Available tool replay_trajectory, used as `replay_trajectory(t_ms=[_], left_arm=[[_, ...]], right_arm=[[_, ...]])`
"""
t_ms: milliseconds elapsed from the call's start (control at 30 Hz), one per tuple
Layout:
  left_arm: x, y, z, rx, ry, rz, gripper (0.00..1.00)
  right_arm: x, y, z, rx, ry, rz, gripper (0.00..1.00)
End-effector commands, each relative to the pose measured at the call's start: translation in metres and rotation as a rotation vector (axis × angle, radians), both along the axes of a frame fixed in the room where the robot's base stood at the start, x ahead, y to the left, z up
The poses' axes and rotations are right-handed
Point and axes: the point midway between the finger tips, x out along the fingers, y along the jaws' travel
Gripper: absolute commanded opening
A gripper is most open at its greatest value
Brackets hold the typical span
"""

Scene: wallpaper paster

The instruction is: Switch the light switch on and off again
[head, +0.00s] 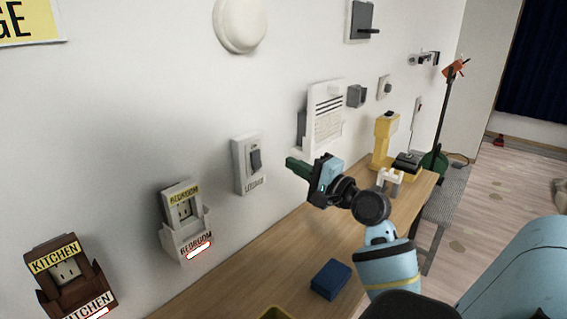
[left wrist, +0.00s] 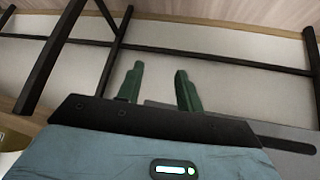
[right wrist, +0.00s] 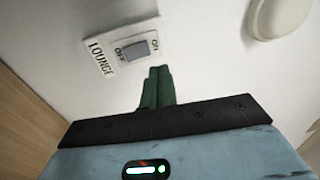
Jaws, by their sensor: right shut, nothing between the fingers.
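The light switch is a dark grey rocker (head: 256,159) on a white plate labelled LOUNGE, fixed to the white wall. In the right wrist view the rocker (right wrist: 137,51) sits between the words ON and OFF; I cannot tell clearly which way it is tipped. My right gripper (head: 290,163) is just right of the switch plate in the head view, its green fingers pointing at the wall. In the right wrist view its fingers (right wrist: 159,70) are together, empty, just below the plate and apart from it. My left gripper (left wrist: 160,68) is open and empty, over dark bars and a pale surface.
A wooden table (head: 258,263) runs along the wall below the switch, with a blue block (head: 330,279) and a yellow device (head: 384,140) on it. A round white fixture (head: 240,22) is above.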

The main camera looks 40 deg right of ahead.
Motion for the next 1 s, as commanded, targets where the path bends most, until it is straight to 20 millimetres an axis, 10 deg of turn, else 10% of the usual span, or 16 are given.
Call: replay_trajectory(t_ms=[300, 1000], left_arm=[[0.007, 0.000, 0.003, -0.001, -0.016, 0.000, 0.36], [0.009, 0.000, 0.002, 0.000, -0.016, -0.001, 0.36]], right_arm=[[-0.034, -0.003, 0.004, 0.000, 0.002, 0.000, 0.00], [-0.035, -0.003, 0.005, 0.000, 0.000, 0.000, 0.00]])
